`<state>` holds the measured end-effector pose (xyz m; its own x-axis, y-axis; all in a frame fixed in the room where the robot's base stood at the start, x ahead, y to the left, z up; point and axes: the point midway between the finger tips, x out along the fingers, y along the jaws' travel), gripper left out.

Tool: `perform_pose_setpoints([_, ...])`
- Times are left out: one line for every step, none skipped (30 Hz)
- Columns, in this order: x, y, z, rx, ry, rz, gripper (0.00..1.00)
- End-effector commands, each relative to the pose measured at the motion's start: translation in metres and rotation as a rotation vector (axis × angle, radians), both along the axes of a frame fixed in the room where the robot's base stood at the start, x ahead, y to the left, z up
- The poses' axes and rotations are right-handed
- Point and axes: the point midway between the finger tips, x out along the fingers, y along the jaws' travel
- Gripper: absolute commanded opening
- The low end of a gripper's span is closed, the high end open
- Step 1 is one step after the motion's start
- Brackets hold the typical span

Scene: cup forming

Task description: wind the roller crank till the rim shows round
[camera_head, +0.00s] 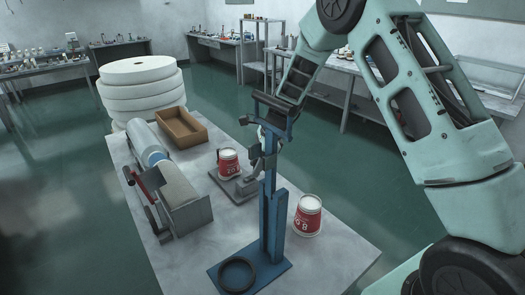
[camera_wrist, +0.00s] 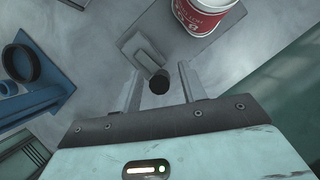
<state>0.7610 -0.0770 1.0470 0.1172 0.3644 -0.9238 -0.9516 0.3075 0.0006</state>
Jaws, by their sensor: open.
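A red and white paper cup (camera_head: 229,164) stands on a grey base plate (camera_head: 222,184) in the middle of the table; its rim is too small to judge for roundness. The cup also shows at the top of the wrist view (camera_wrist: 208,14), cut by the frame. A grey crank arm (camera_wrist: 143,57) with a dark round knob (camera_wrist: 160,84) shows below it. My gripper (camera_wrist: 161,74) is open, its two fingers on either side of the knob with gaps showing. In the head view the gripper is partly hidden behind the blue stand.
A blue stand (camera_head: 274,215) with a black ring (camera_head: 237,274) on its foot rises close to my gripper. A second red cup (camera_head: 307,214) stands to its right. A grey roller machine (camera_head: 182,203) and a brown tray (camera_head: 180,127) are on the left. The front right tabletop is clear.

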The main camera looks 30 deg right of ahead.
Motion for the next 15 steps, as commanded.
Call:
perform_pose_setpoints([0.0, -0.002, 0.004, 0.0, -0.003, 0.0, 0.41])
perform_pose_setpoints([0.0, -0.003, 0.008, 0.0, -0.003, 0.0, 0.41])
perform_pose_setpoints([-0.001, -0.005, 0.013, -0.001, -0.005, -0.001, 0.41])
perform_pose_setpoints([-0.001, -0.007, 0.017, -0.001, -0.005, -0.001, 0.41])
perform_pose_setpoints([-0.002, -0.009, 0.023, -0.001, -0.005, -0.001, 0.41])
perform_pose_setpoints([-0.003, -0.013, 0.03, -0.001, -0.006, -0.001, 0.41])
perform_pose_setpoints([-0.004, -0.015, 0.037, -0.001, -0.007, -0.002, 0.41])
perform_pose_setpoints([-0.004, -0.018, 0.043, -0.001, -0.007, -0.002, 0.41])
perform_pose_setpoints([-0.006, -0.021, 0.052, -0.001, -0.007, -0.002, 0.41])
perform_pose_setpoints([-0.007, -0.024, 0.059, -0.001, -0.007, -0.002, 0.41])
perform_pose_setpoints([-0.007, -0.027, 0.065, -0.001, -0.007, -0.002, 0.41])
perform_pose_setpoints([-0.009, -0.03, 0.074, -0.001, -0.006, -0.001, 0.41])
perform_pose_setpoints([-0.01, -0.033, 0.08, -0.002, -0.006, -0.003, 0.41])
perform_pose_setpoints([-0.01, -0.035, 0.087, -0.001, -0.006, -0.002, 0.41])
perform_pose_setpoints([-0.011, -0.039, 0.096, -0.001, -0.006, -0.001, 0.41])
